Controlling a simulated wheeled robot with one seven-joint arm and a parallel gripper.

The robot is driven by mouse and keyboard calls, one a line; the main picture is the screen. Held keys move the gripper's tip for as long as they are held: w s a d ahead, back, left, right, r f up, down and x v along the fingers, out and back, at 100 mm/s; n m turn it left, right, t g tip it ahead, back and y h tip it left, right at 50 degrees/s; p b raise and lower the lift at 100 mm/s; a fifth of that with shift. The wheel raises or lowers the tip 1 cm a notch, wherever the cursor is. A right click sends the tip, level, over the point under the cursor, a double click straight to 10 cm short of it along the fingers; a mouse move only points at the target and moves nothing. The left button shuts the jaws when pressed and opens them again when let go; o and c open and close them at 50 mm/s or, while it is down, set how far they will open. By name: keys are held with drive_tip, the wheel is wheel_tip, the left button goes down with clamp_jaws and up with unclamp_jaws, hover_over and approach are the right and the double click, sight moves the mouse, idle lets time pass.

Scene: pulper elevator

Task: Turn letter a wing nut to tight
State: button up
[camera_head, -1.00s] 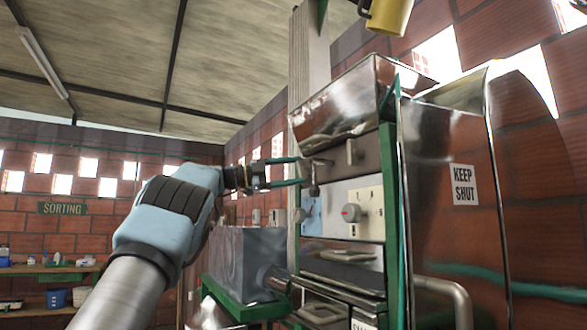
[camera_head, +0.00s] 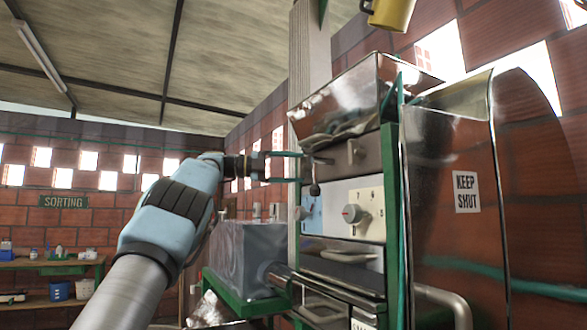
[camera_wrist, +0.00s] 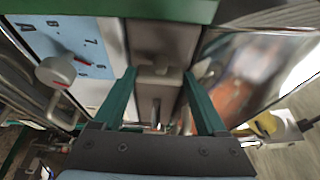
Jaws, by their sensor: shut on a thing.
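My gripper (camera_head: 302,167) reaches in from the left to the machine's dark grey upper strip, below the shiny hopper. In the wrist view its two green fingers (camera_wrist: 160,80) stand on either side of a small grey metal piece, which looks like the wing nut (camera_wrist: 160,74), and are shut on it. A dark lever (camera_wrist: 155,113) hangs just below this piece; it also shows with a round end in the head view (camera_head: 315,188). Another grey piece (camera_head: 353,152) sits to the right on the same strip. I cannot read a letter A beside the gripped piece.
A blue panel with a grey knob (camera_wrist: 56,73) is close beside the fingers. A shiny guard marked KEEP SHUT (camera_head: 467,190) stands at right, and a grey box (camera_head: 240,260) below my arm.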

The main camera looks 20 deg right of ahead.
drive_tip(key=o, duration=1.3)
drive_tip(key=v, duration=1)
drive_tip(key=shift+a+b, duration=0.3)
drive_tip(key=shift+a, duration=0.1)
drive_tip(key=shift+w+r, duration=0.1)
drive_tip(key=shift+w, duration=0.05)
